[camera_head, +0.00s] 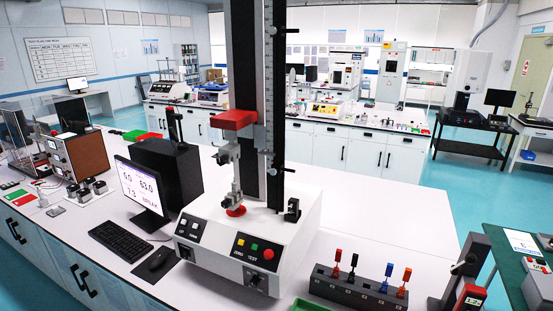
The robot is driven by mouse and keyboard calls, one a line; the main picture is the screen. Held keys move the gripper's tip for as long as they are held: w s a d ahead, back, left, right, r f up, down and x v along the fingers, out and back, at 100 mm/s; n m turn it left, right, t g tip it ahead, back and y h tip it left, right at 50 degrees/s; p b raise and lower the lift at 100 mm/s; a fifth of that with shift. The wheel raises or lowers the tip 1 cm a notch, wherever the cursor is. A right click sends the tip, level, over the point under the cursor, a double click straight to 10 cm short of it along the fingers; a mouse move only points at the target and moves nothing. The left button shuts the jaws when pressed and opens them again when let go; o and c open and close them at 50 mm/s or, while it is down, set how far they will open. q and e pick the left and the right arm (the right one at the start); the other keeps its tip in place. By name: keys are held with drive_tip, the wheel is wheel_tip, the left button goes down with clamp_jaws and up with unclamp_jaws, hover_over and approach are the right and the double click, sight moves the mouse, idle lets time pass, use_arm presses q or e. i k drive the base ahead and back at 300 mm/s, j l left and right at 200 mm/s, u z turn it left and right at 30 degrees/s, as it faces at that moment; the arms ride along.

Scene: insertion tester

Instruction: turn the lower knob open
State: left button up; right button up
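The insertion tester (225,240) stands on the white bench, with a tall dark column (258,100) rising from its white base. A red block (233,119) sits on the column's carriage, and a grey metal fixture (235,165) hangs below it. A round red part (236,211) is at the bottom of the fixture, on the base. A small black knob-like part (254,281) is low on the front panel. I cannot tell for sure which part is the lower knob, or how it is turned. Neither of my grippers shows.
A monitor (141,188), keyboard (120,234) and mouse (159,258) are left of the tester. A dark rack (356,290) with several coloured-handled tools stands to its right. The white bench top (370,225) behind the rack is clear.

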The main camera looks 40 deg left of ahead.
sight(226, 203)
drive_tip(key=u, duration=1.25)
